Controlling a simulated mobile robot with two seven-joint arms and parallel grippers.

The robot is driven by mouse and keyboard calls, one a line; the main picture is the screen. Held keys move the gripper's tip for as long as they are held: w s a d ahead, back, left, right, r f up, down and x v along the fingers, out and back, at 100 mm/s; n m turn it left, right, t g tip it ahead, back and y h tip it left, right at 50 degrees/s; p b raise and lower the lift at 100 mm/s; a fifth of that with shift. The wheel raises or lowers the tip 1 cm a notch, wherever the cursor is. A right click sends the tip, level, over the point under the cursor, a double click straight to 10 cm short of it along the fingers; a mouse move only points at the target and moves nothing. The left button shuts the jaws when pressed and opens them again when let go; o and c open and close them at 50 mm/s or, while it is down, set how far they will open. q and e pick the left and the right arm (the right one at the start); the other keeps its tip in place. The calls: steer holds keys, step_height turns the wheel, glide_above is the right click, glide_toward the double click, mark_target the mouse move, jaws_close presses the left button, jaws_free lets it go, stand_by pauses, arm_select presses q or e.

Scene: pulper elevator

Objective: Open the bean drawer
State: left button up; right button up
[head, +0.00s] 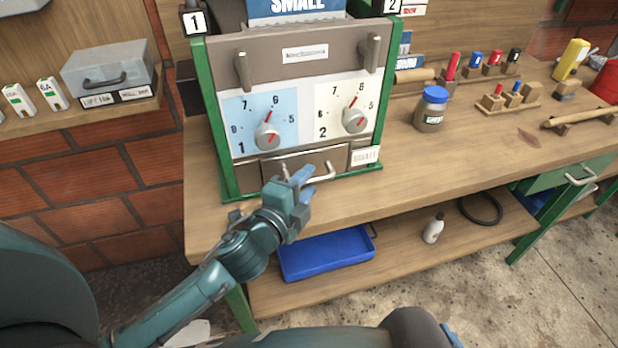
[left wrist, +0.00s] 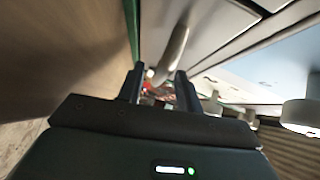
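The bean drawer (head: 331,157) is a grey-brown front low in the green-framed machine, and it looks closed. Its pale bar handle (head: 325,177) is partly hidden by my left gripper (head: 297,176) in the head view. The left gripper reaches in from the front, close to the handle's left part. In the left wrist view, the fingers of the left gripper (left wrist: 160,83) stand apart, with a curved pale handle (left wrist: 174,48) just beyond and between the tips. I cannot tell whether they touch it. My right gripper is not in view.
Two dials (head: 268,135) sit above the drawer. A jar with a blue lid (head: 431,109) stands right of the machine on the wooden bench (head: 420,165). A blue tray (head: 325,253) lies on the lower shelf. The bench in front of the jar is clear.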

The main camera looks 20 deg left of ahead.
arm_select(q)
steer(key=shift+w+d+f, duration=0.1)
steer(key=shift+w+d, duration=0.05)
steer(key=shift+w, duration=0.55)
steer(key=shift+c, duration=0.4)
jaws_close()
